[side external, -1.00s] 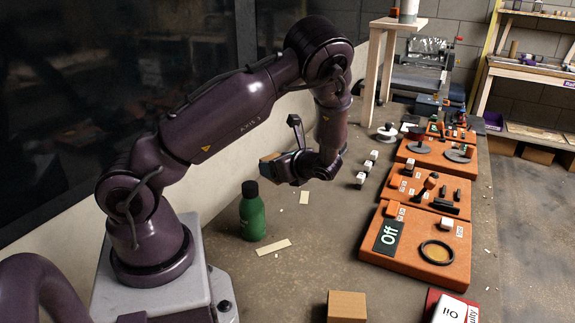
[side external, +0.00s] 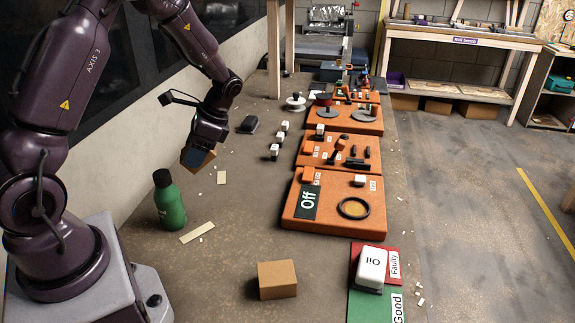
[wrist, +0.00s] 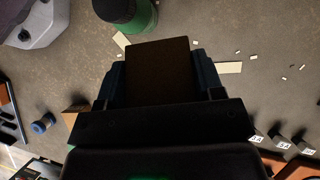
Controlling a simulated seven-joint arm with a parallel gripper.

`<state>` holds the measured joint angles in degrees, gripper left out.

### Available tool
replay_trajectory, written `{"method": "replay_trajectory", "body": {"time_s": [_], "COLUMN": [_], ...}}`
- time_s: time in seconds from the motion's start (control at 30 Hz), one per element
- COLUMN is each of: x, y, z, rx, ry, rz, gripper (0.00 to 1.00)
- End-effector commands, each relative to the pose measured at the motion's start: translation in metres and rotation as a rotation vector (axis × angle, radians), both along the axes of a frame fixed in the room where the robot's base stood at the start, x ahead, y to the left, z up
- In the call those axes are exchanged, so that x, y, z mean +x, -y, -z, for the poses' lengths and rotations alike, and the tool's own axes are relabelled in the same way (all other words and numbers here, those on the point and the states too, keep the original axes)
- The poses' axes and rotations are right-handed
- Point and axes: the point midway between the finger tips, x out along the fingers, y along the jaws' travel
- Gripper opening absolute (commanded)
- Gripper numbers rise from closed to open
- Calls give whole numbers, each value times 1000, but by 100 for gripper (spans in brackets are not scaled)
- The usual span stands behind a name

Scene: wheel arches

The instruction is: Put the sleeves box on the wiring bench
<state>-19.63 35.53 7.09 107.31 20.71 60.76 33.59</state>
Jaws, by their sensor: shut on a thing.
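My gripper (side external: 203,140) is shut on a brown box (side external: 198,160) and holds it in the air above the long table, beyond the green bottle. In the wrist view the held box (wrist: 160,80) sits between the two fingers, its face dark and without a readable label. A second brown box (side external: 277,280) rests on the table near the front. A wooden bench (side external: 470,46) with a small purple label stands at the back right across the floor. The label is too small to read surely, so I cannot tell whether it is the wiring bench.
A green bottle (side external: 170,203) with a black cap stands near my base. Orange boards (side external: 335,208) with parts line the table's right side. A white oil container (side external: 371,268) stands by the red Faulty and green Good (side external: 368,305) areas. Open floor lies to the right.

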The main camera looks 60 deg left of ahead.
Motion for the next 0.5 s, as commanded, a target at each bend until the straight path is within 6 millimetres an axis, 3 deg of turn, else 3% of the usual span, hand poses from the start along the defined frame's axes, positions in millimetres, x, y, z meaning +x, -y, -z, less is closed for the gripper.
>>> {"method": "replay_trajectory", "body": {"time_s": [0.2,0.5], "x": [25,56], "y": [17,30], "z": [-8,-31], "rx": [-34,94], "ry": [344,657], "rz": [-547,-997], "gripper": [37,37]}}
